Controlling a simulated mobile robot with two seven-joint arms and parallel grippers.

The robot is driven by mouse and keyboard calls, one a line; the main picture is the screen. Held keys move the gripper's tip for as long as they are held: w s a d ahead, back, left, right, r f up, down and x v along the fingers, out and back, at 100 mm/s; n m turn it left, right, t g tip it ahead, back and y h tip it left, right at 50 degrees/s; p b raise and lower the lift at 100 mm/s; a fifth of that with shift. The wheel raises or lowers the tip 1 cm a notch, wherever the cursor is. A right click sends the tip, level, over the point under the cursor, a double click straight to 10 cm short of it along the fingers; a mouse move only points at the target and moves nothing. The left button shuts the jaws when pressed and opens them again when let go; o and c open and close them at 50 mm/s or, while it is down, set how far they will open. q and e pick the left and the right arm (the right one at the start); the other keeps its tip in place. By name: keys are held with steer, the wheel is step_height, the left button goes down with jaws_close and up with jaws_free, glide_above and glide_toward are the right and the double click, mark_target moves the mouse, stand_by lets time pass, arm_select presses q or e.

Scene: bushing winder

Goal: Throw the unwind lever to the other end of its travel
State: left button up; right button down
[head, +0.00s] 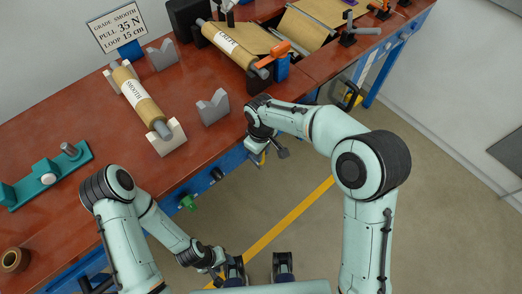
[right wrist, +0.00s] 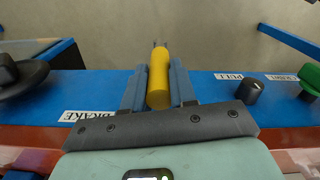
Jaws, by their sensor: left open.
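A yellow lever handle (right wrist: 158,80) stands out from the blue front rail, near a label reading BRAKE. My right gripper (right wrist: 158,88) has one finger on each side of this handle, close against it, and looks shut on it. In the head view my right gripper (head: 258,148) is at the bench's front edge, with a bit of yellow showing below it. An orange lever (head: 275,52) sits by the paper roll (head: 232,45) at the back. No label names the unwind lever. My left gripper (head: 218,272) is open and empty, low over the floor.
The blue rail also carries a black knob (right wrist: 250,91) and a green knob (right wrist: 309,80). A teal fixture (head: 45,178) lies at left. Floor in front is open.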

steer(key=shift+w+d+r+p, duration=0.1)
steer(key=shift+w+d+p, duration=0.15)
steer(key=shift+p, duration=0.2)
arm_select(q)
steer(key=w+r+p, duration=0.7)
steer(key=r, duration=0.3)
steer(key=shift+r+t, duration=0.25)
steer(key=shift+t, duration=0.15)
arm_select(e)
steer(key=shift+w+d+f+g+y, duration=0.35)
steer(key=shift+w+d+g+y, duration=0.2)
steer(key=shift+d+g+y, duration=0.3)
steer(key=shift+w+d+f+g+y, duration=0.3)
steer(key=shift+w+d+g+y, duration=0.3)
steer(key=shift+y, duration=0.5)
steer(key=shift+w+d+f+g+y, duration=0.4)
steer(key=shift+d+g+y, duration=0.25)
steer(key=shift+d+y, duration=0.25)
steer(key=shift+a, duration=0.1)
steer(key=c, duration=0.9)
jaws_free()
arm_select(q)
steer(key=shift+w+r+p, duration=0.8)
steer(key=shift+w+p, duration=0.05)
steer(key=shift+w, duration=0.1)
arm_select(e)
steer(key=v, duration=1.3)
steer(key=shift+r, duration=0.2)
steer(key=shift+c, duration=0.4)
